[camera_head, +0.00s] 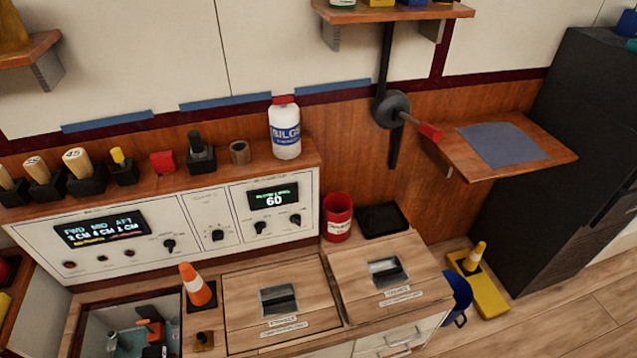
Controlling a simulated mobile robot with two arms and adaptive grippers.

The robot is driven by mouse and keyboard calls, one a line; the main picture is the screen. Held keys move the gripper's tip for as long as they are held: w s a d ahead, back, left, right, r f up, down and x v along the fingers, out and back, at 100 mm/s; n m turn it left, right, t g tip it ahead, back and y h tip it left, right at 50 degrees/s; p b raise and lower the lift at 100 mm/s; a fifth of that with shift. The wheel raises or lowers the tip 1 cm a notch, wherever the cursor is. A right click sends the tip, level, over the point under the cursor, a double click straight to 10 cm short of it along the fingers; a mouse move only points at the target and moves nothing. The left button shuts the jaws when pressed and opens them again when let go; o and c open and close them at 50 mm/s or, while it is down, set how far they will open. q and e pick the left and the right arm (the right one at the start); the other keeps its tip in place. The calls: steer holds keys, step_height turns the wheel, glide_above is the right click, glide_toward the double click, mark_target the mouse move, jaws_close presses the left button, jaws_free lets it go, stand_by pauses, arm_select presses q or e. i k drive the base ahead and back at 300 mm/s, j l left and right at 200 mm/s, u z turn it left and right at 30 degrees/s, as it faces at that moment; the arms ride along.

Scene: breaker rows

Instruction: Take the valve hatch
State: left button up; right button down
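Two square wooden hatches lie closed, side by side, in the low counter. The left hatch (247,320) and the right hatch (352,284) each have a recessed metal pull with a dark grip, and a small label along the front edge. The labels are too small to read surely, so I cannot tell which one is the valve hatch. An open compartment (97,340) at the lower left holds orange, grey and dark fittings. Neither of my grippers is in view.
An orange cone (195,287) stands between the open compartment and the left hatch. A red can (337,215) and a black tray (382,220) sit behind the right hatch. A blue bucket (457,296) and yellow stand (486,292) are to the right. A control panel (190,232) rises behind.

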mark_target(377, 277)
steer(key=i+l, duration=0.1)
steer(key=l, duration=0.25)
steer(key=i+l, duration=0.15)
steer(key=l, duration=0.2)
steer(key=i+l, duration=0.1)
steer(key=l, duration=0.25)
steer(key=i+l, duration=0.15)
steer(key=l, duration=0.25)
steer(key=l+u, duration=0.15)
steer(key=u, duration=0.25)
steer(key=l+u, duration=0.15)
steer(key=u, duration=0.25)
steer(key=l+u, duration=0.15)
steer(key=u, duration=0.25)
steer(key=i, duration=0.05)
